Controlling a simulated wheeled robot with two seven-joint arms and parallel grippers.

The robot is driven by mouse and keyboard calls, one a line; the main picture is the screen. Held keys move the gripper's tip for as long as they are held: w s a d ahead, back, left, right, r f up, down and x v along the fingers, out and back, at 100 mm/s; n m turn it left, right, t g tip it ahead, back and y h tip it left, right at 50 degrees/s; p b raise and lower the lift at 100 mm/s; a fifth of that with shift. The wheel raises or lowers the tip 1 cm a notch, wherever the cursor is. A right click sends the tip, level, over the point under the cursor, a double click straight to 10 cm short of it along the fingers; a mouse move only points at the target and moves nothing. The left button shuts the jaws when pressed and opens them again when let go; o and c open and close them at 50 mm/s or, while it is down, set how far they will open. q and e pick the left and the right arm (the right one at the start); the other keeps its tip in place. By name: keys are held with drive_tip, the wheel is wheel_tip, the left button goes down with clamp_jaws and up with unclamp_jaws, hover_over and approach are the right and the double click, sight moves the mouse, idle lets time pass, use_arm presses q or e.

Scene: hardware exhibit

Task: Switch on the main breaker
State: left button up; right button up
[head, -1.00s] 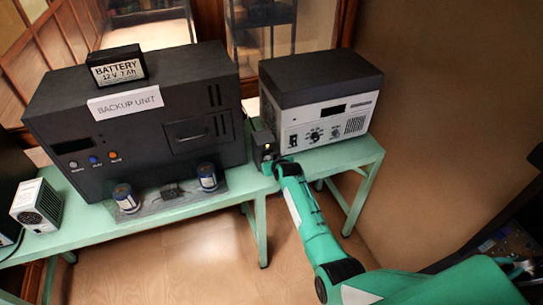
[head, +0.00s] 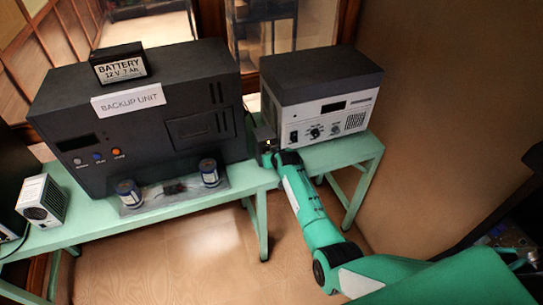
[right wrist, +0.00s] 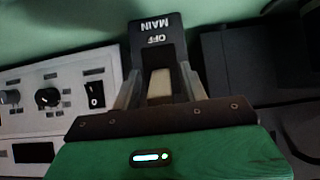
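The main breaker is a small dark box (head: 264,134) at the right end of the green bench, beside the grey instrument. In the right wrist view its black face (right wrist: 157,38) carries the words MAIN and OFF, upside down in the picture. A pale beige lever (right wrist: 160,84) stands out from the breaker. My right gripper (right wrist: 160,80) is at the breaker, with one finger on each side of the lever. The fingers look apart, with dark gaps beside the lever; any contact at its base is unclear. My left gripper is not in view.
A grey instrument (head: 328,121) with knobs and a rocker switch (right wrist: 94,96) stands close beside the breaker. The black backup unit (head: 160,105) stands on the other side, with a battery (head: 120,66) on top.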

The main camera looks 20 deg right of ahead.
drive_tip(key=b+v, duration=0.2)
drive_tip(key=v, duration=1.1)
drive_tip(key=shift+s+r, duration=0.3)
idle(0.4)
drive_tip(key=s+a+f+g, duration=0.1)
drive_tip(key=s+f+g, duration=0.1)
drive_tip(key=s+f, duration=0.75)
drive_tip(key=s+f+n+g+b, duration=0.1)
drive_tip(key=s+f, duration=0.4)
drive_tip(key=f, duration=1)
drive_tip(key=s+a+f+g, duration=0.1)
drive_tip(key=s+f+g, duration=0.1)
drive_tip(key=s+f, duration=0.85)
drive_tip(key=s+d+f+g, duration=0.1)
drive_tip(key=s+f, duration=0.5)
drive_tip(key=s, duration=0.5)
drive_tip(key=s+d+f+g+b, duration=0.1)
drive_tip(key=s+f, duration=0.5)
drive_tip(key=s, duration=0.6)
drive_tip(key=s+d+f+n+g, duration=0.1)
drive_tip(key=s+f+g, duration=0.1)
drive_tip(key=s+f, duration=0.5)
drive_tip(key=s, duration=0.5)
drive_tip(key=shift+d, duration=0.4)
